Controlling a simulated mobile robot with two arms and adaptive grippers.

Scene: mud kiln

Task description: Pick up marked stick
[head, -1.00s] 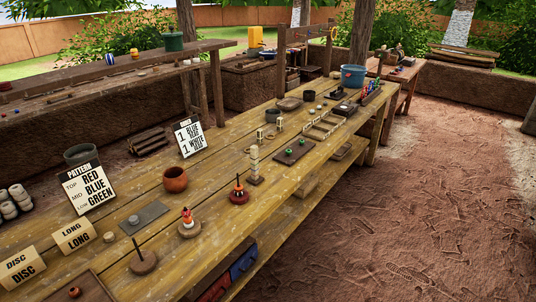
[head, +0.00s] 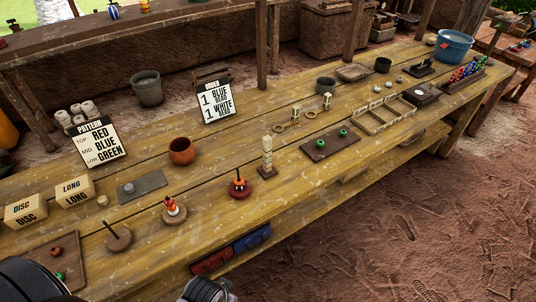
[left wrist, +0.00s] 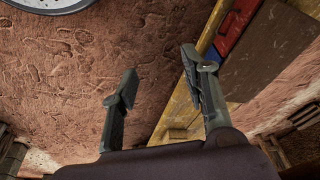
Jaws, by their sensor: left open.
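No stick with a clear mark can be made out. A thin dark stick (head: 110,229) stands tilted in a round brown base (head: 118,240) near the table's front left. A pale segmented upright post (head: 267,151) stands on a small dark base mid-table. I cannot tell whether either is the marked stick. My left gripper (left wrist: 160,78) is open in the left wrist view, its two fingers apart with nothing between them. It is over bare reddish ground beside the wooden table (left wrist: 178,120). My right gripper is not clearly in view.
The long wooden table (head: 215,215) holds a clay pot (head: 182,151), a blue bucket (head: 454,46), an orange-topped figure (head: 173,209), a red rounded piece (head: 239,186) and sign cards (head: 215,101). Red and blue bins (head: 232,252) sit below its front edge. Open ground lies at right.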

